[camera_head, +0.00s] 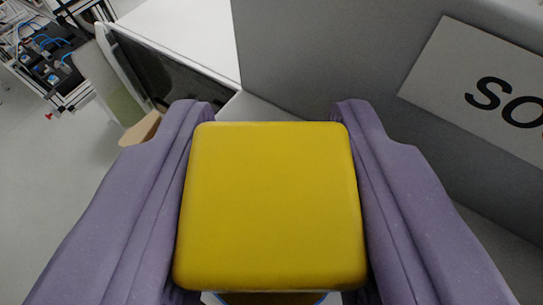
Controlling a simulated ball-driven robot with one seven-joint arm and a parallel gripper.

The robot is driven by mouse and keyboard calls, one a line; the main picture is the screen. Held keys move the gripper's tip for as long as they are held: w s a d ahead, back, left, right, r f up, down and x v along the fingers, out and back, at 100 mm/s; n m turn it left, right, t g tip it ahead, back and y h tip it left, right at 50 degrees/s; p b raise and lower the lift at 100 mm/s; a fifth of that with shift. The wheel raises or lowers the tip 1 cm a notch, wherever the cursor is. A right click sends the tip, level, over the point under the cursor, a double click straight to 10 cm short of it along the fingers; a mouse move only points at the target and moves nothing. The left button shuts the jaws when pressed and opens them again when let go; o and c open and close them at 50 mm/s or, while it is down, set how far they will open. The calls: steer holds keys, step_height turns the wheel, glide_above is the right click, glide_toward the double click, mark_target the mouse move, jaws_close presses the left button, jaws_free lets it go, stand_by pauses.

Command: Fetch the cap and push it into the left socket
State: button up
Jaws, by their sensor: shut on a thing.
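A yellow block-shaped cap (270,205) with rounded edges fills the middle of the view. My gripper (270,125) has two purple fingers, one on each side of the cap. The fingers are shut on it, touching its left and right sides. The cap hides most of what lies below and behind it. At its bottom edge, a sliver of a brown thing with a blue rim shows. No socket can be made out in this view.
A grey panel (330,60) stands close beyond the cap, with a light sign (440,70) reading "SO" at the right. A white surface (190,30) lies at the top left. Shelving with dark equipment (45,60) stands far left. Open floor (40,170) shows at the left.

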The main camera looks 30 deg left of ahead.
steer(key=o, duration=1.1)
steer(key=b+v, duration=0.1)
steer(key=v, duration=0.7)
steer(key=shift+f, duration=0.1)
